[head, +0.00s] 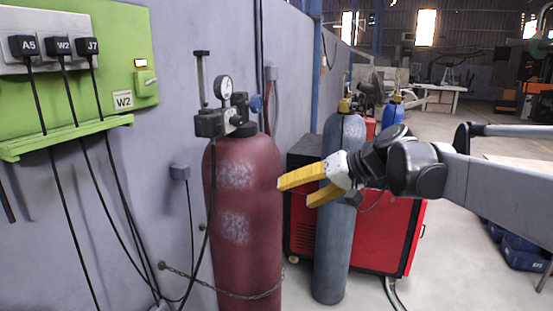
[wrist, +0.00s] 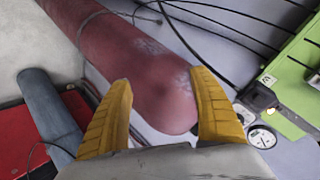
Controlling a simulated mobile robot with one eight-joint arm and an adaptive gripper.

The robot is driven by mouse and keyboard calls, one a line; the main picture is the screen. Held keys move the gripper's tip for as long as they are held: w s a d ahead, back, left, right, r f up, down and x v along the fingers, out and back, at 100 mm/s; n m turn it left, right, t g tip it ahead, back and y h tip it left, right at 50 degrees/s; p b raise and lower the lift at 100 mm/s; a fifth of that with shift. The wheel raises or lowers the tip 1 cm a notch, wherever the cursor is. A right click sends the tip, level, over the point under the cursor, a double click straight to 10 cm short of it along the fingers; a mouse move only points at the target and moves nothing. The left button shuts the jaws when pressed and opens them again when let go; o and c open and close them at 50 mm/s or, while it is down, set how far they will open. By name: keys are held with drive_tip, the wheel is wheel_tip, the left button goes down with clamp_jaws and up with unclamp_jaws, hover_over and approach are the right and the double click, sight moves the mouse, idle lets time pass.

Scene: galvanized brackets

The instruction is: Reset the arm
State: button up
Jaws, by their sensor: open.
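My gripper (head: 296,189) has yellow fingers and is at the end of my arm, which comes in from the right in the head view. The fingers point left toward the dark red gas cylinder (head: 243,215). In the wrist view my gripper (wrist: 162,100) has its two fingers spread apart with nothing held between them. The red cylinder (wrist: 150,65) shows beyond and between the fingers there. I cannot tell how close the fingertips are to it.
A gauge (head: 223,87) and valve top the chained red cylinder. A blue-grey cylinder (head: 335,245) and red cabinet (head: 382,240) stand behind my gripper. A green panel (head: 105,50) with plugs labelled A5, W2 and J7 is on the left wall, cables hanging below. Floor (head: 460,270) at right is open.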

drive_tip(key=s+d+f+h+b, duration=0.3)
drive_tip(key=s+d+f+b, duration=0.1)
drive_tip(key=s+f, duration=0.5)
drive_tip(key=s+d+f+m+t+h+b, duration=0.1)
drive_tip(key=s+d+f+h+b, duration=0.2)
drive_tip(key=s+f, duration=0.6)
drive_tip(key=s+d+f+h+b, duration=0.3)
drive_tip(key=s+d+f+b, duration=0.3)
drive_tip(key=f, duration=0.9)
drive_tip(key=s+b, duration=0.1)
drive_tip(key=s, duration=0.2)
drive_tip(key=shift+d, duration=0.25)
